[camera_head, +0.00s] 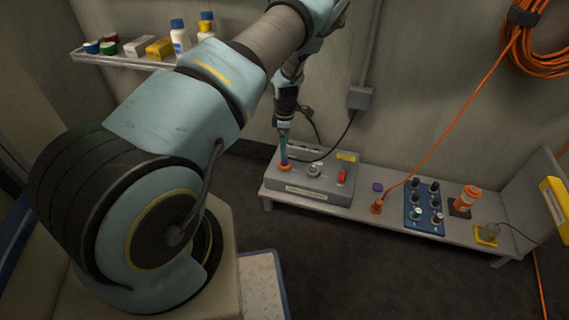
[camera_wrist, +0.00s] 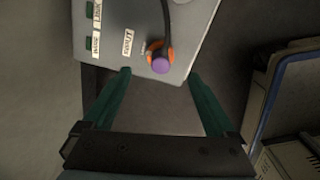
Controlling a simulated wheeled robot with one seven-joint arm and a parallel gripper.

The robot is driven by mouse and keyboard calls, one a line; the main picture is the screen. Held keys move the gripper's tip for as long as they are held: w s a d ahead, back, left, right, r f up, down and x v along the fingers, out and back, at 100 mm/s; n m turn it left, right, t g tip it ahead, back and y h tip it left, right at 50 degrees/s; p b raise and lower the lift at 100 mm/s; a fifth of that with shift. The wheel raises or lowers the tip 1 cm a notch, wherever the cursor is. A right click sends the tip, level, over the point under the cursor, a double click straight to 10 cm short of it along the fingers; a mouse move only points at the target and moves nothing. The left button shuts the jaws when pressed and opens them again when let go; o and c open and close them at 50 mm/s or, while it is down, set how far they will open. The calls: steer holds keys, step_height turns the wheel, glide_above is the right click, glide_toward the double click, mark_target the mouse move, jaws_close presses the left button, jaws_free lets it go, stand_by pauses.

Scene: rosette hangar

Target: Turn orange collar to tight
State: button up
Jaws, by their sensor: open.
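The orange collar (camera_head: 285,167) sits near the left end of a grey box (camera_head: 322,193) on the bench. My gripper (camera_head: 284,146) points down just above the collar.
The bench (camera_head: 335,211) also carries a purple piece (camera_head: 377,187), an orange plug (camera_head: 377,206) with an orange cable, a blue knob panel (camera_head: 411,214), an orange container (camera_head: 467,196) and a yellow tray (camera_head: 484,240). A wall shelf (camera_head: 125,60) holds bottles and boxes.

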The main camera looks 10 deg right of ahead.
mark_target(285, 161)
step_height(285, 161, down, 9)
steer(key=shift+r+b, duration=0.2)
steer(key=shift+b, duration=0.55)
steer(key=shift+c, duration=0.3)
steer(key=c, duration=1.3)
